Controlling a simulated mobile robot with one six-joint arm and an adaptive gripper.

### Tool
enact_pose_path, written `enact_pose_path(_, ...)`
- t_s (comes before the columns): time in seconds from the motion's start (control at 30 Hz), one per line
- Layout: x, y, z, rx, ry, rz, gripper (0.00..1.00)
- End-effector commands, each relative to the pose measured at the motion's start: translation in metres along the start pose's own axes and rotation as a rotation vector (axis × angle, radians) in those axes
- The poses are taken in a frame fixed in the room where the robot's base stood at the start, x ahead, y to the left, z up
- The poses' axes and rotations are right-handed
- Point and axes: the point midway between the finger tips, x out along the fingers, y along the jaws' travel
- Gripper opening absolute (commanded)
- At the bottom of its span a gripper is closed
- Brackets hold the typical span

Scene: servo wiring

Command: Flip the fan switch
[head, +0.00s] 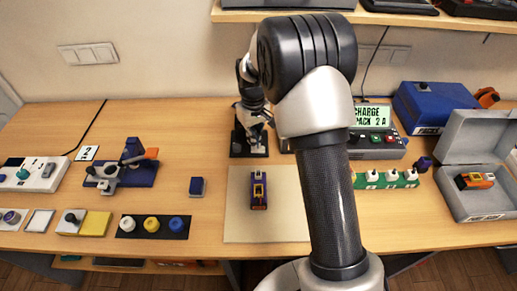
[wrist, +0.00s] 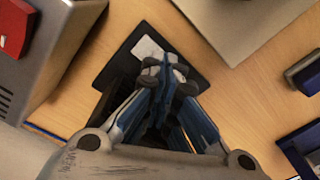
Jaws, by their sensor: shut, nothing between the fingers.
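My gripper (head: 257,133) is shut and empty, pointing down over a black base plate (head: 240,148) at the back middle of the table. In the wrist view my gripper's fingertips (wrist: 166,74) meet over the same black plate (wrist: 133,58), close to its pale label (wrist: 148,50). The gripper covers the middle of the plate, so a switch there is hidden and I cannot tell whether the fingers touch anything. No fan is clearly recognisable in either view, and no part is plainly readable as the fan switch.
A grey charger box (head: 376,146) with a lit display stands right of the plate, partly behind my arm. A beige mat (head: 238,222) with an orange and dark blue device (head: 259,191) lies in front. A small blue block (head: 197,187) is at left. Bare table lies left of the plate.

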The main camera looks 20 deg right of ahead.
Motion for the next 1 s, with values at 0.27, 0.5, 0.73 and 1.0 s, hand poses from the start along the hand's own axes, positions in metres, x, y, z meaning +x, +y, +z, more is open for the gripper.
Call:
enact_pose_path(0.27, 0.002, 0.0, 0.0, 0.0, 0.0, 0.0, 0.0)
enact_pose_path(0.5, 0.005, 0.0, 0.0, 0.0, 0.0, 0.0, 0.0)
enact_pose_path(0.73, 0.009, 0.0, 0.0, 0.0, 0.0, 0.0, 0.0)
enact_pose_path(1.0, 0.013, 0.0, 0.0, 0.0, 0.0, 0.0, 0.0)
